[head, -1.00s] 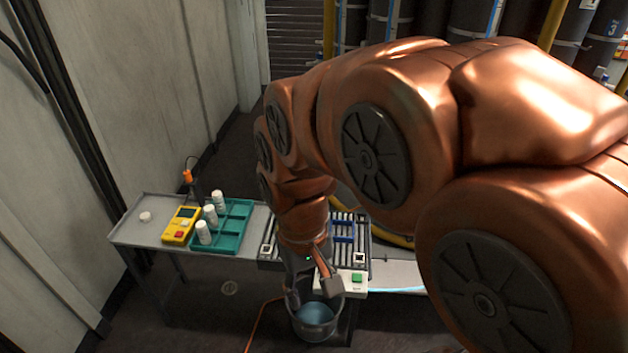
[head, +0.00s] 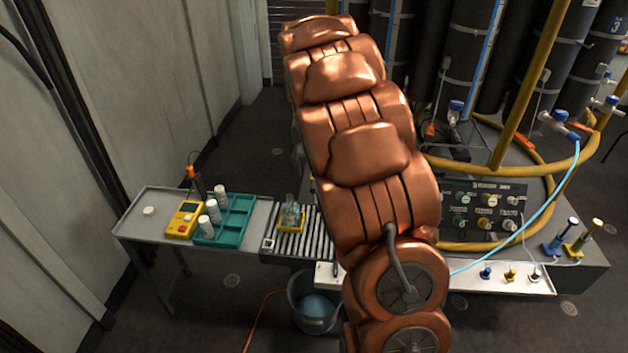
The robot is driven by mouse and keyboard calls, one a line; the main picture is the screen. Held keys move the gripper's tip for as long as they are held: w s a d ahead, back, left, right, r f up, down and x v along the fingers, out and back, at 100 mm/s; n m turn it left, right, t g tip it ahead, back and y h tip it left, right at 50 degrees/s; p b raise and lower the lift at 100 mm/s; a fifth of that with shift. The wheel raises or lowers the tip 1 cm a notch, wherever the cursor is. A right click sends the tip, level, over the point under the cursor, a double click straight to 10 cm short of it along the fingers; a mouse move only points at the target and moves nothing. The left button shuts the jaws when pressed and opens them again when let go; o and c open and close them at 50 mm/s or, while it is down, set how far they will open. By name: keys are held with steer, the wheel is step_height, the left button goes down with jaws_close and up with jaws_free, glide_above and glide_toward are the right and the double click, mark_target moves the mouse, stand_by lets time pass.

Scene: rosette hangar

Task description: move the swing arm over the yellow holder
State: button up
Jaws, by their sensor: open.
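A yellow holder (head: 577,246) with an upright post stands on the grey bench at the far right, just right of a similar blue holder (head: 553,246). A blue-ended fitting (head: 560,122) with a light-blue hose (head: 545,208) hangs above and behind them, apart from the yellow holder. I cannot tell whether this fitting is the swing arm. A yellow tray (head: 302,222) with clear glass pieces also sits on the roller conveyor. My copper arm rises through the middle of the view and points away. My gripper is hidden behind it.
A teal tray (head: 233,226) with white bottles and a yellow device (head: 184,219) stand on the left table. A bucket (head: 310,312) is on the floor. A control panel (head: 485,208), yellow hoses and dark cylinders (head: 475,60) fill the right back.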

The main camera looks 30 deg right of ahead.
steer(key=shift+m, duration=0.4)
steer(key=w+d, duration=0.1)
steer(key=w+d+f, duration=0.1)
steer(key=w, duration=0.1)
steer(key=w+d+f, duration=0.1)
steer(key=d, duration=0.1)
steer(key=shift+w+d+f, duration=0.1)
steer(key=shift+w+f, duration=0.05)
steer(key=shift+f, duration=0.1)
steer(key=shift+f+p, duration=1.45)
steer(key=shift+f, duration=2.4)
jaws_close()
